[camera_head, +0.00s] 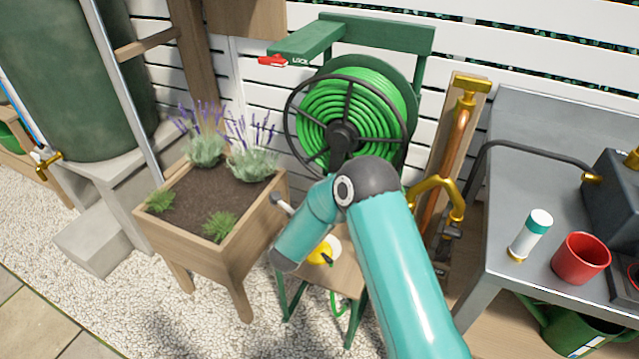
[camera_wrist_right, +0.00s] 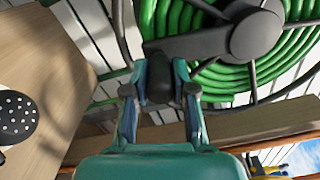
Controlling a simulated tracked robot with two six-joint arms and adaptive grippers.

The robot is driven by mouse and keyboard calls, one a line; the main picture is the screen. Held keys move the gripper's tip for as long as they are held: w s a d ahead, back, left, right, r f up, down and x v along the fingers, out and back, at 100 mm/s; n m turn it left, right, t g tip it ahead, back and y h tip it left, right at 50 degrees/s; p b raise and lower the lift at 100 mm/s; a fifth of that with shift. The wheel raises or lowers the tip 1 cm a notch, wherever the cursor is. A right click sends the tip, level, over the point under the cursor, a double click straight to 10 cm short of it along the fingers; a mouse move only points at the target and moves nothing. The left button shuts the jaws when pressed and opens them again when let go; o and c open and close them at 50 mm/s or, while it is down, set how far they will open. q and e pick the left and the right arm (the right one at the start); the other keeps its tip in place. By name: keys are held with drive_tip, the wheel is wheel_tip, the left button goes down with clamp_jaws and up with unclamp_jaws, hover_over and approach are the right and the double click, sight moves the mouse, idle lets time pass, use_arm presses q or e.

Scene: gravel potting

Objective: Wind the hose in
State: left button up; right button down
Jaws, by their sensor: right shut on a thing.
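The hose reel (camera_head: 388,100) has green hose (camera_head: 392,112) wound in coils on its drum, behind a dark spoked wheel. A dark crank arm (camera_wrist_right: 190,45) runs out from the hub in the right wrist view. My right gripper (camera_wrist_right: 160,80) is shut on the dark crank handle (camera_wrist_right: 158,88) at the end of that arm. In the head view my teal right arm hides this gripper and handle. A short green hose piece (camera_head: 335,303) shows below the reel, by the stand's legs. My left gripper is not in view.
A wooden planter (camera_head: 205,262) with lavender stands left of the reel. A red lock lever (camera_head: 272,61) is on the reel frame. A brass tap and copper pipe (camera_head: 458,130) stand right of it, beside a grey table (camera_head: 530,118) with a red cup (camera_head: 580,258).

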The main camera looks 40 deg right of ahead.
drive_tip(key=shift+s+d+f, duration=0.15)
drive_tip(key=shift+s+f, duration=0.2)
drive_tip(key=shift+s, duration=0.2)
drive_tip(key=c, duration=1)
unclamp_jaws()
drive_tip(key=shift+o, duration=0.3)
drive_tip(key=shift+r, duration=0.15)
drive_tip(key=v, duration=1.2)
drive_tip(key=shift+d, duration=0.1)
